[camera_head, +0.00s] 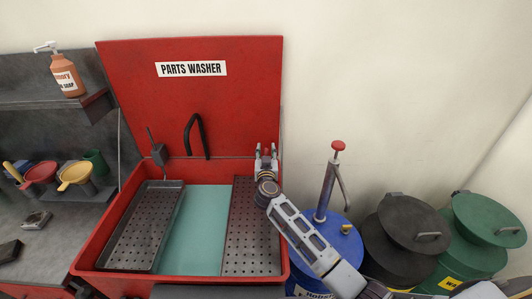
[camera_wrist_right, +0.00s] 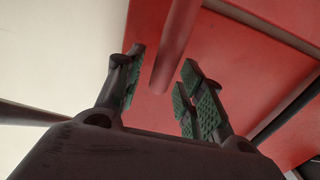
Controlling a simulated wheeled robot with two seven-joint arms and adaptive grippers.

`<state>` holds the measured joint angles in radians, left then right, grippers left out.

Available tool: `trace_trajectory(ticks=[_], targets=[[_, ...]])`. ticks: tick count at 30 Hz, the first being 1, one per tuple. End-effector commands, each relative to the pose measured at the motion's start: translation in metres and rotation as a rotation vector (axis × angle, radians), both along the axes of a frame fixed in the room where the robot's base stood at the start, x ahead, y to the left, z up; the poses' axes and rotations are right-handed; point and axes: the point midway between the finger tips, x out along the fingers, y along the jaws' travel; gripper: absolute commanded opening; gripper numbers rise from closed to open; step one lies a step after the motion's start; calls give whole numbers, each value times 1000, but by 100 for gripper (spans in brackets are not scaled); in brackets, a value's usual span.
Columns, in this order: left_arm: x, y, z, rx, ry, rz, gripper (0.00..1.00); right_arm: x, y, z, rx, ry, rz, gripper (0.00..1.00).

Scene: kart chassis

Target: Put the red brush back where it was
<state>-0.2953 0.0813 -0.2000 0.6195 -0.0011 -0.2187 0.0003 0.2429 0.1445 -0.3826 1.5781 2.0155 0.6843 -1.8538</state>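A dull red rod (camera_wrist_right: 175,45) shows between the fingers of my right gripper in the right wrist view. It may be the red brush's handle, but I cannot tell for sure, and no bristles show. My right gripper (camera_wrist_right: 158,92) is open, with green-padded fingers apart on either side of the rod and visible gaps. In the head view the right gripper (camera_head: 266,153) points up at the lower right of the raised lid of the red parts washer (camera_head: 105,277). No brush stands out there against the red lid. My left gripper is not in view.
The washer holds two perforated trays (camera_head: 145,230) (camera_head: 252,240). A black hose (camera_head: 188,130) and a grey fitting (camera_head: 159,154) stand at its back. A blue drum (camera_head: 330,245) with a pump, a black drum (camera_head: 400,245) and a green drum (camera_head: 470,260) stand right. Funnels (camera_head: 76,174) sit left.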

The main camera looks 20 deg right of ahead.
Motion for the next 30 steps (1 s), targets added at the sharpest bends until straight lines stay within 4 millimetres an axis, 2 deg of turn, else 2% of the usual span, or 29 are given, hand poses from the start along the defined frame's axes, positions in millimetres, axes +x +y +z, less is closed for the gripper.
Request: trace_trajectory(ticks=[8,16,20,30], targets=[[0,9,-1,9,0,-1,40,-3,1,2,0,0,1,38],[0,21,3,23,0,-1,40,-24,7,2,-1,0,1,38],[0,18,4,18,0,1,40,-37,11,2,0,0,2,38],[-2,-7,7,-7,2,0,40,-72,21,2,0,1,1,38]])
